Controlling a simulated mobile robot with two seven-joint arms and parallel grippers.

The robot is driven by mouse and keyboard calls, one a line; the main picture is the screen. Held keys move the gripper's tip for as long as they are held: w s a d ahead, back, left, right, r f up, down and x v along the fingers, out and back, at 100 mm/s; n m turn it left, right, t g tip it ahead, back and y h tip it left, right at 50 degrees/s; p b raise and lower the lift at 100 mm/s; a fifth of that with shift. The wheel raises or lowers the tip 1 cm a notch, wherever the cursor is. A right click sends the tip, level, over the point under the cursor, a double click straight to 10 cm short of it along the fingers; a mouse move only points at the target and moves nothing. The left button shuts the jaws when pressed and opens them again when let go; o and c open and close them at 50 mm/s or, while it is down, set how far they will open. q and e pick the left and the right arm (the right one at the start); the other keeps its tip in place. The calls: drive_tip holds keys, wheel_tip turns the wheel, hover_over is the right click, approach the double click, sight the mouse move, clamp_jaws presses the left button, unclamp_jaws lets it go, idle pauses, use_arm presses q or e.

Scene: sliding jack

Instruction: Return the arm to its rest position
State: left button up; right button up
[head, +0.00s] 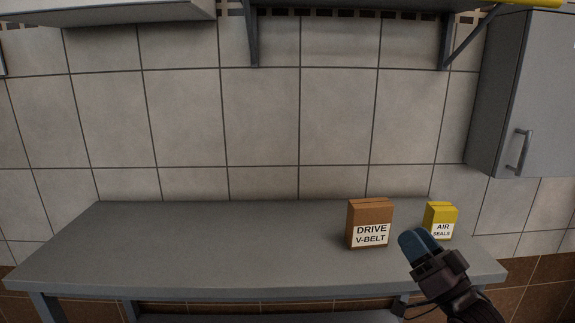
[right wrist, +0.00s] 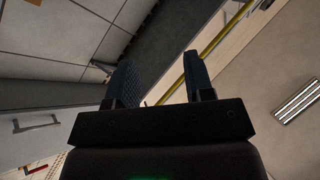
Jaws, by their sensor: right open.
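My right gripper (head: 418,241) is raised in front of the bench's right end in the head view, its blue-grey fingers pointing up and left. In the right wrist view the two fingers (right wrist: 160,84) stand apart with nothing between them, so it is open and empty. A brown box labelled DRIVE V-BELT (head: 370,223) stands upright on the bench, just left of the gripper in the picture. A yellow box labelled AIR SEALS (head: 441,219) stands behind the gripper to the right, its lower part partly hidden. My left gripper is not in view.
The grey bench (head: 200,245) is bare on its left and middle. A grey wall cabinet (head: 535,95) hangs at the right, and it also shows in the right wrist view (right wrist: 36,125). A shelf on brackets (head: 350,9) runs along the top of the tiled wall.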

drive_tip(key=s+d+f+m+g+h+p, duration=0.15)
drive_tip(key=s+f+h, duration=0.25)
drive_tip(key=s+f, duration=0.4)
drive_tip(key=s+d+f+n+g+h+p, duration=0.15)
drive_tip(key=s+f+g+h, duration=0.35)
drive_tip(key=f, duration=0.6)
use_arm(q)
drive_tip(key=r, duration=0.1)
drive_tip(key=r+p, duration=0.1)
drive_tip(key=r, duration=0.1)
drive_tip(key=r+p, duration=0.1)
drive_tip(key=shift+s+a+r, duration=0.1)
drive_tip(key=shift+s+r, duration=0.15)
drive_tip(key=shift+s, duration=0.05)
use_arm(e)
drive_tip(key=s+f+g+h, duration=0.1)
drive_tip(key=s+f, duration=0.4)
drive_tip(key=s, duration=0.5)
drive_tip(key=s+f+g+h, duration=0.1)
drive_tip(key=s+f+g, duration=0.1)
drive_tip(key=s+f, duration=0.3)
drive_tip(key=s, duration=0.4)
drive_tip(key=shift+s+d+f+g+h, duration=0.15)
drive_tip(key=shift+s+f+g+h, duration=0.2)
drive_tip(key=shift+s+f+h, duration=0.05)
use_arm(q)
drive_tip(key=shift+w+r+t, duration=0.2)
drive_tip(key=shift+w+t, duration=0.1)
